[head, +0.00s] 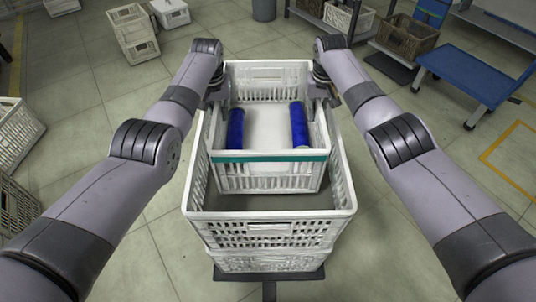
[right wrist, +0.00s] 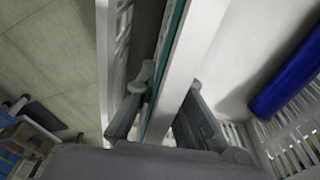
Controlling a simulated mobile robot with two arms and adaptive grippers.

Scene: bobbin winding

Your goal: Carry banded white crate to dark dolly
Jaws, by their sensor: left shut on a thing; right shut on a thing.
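The banded white crate (head: 266,178) has a teal band around its rim and holds two blue spools, a left one (head: 235,128) and a right one (head: 298,125). My left gripper (head: 214,97) is shut on its left side wall. My right gripper (head: 326,95) is shut on its right side wall; in the right wrist view the fingers (right wrist: 165,112) straddle the white, teal-banded rim. The crate is over or partly inside a larger white crate (head: 270,232); its underside is hidden. A dark flat base (head: 268,274) shows under that stack; I cannot tell if it is the dolly.
A blue platform cart (head: 478,70) stands at right, near a brown crate (head: 408,38) and a shelf. White crates (head: 135,35) lie at the back left, others (head: 14,135) at the left edge. A yellow floor marking (head: 515,155) is at right. Tiled floor between is clear.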

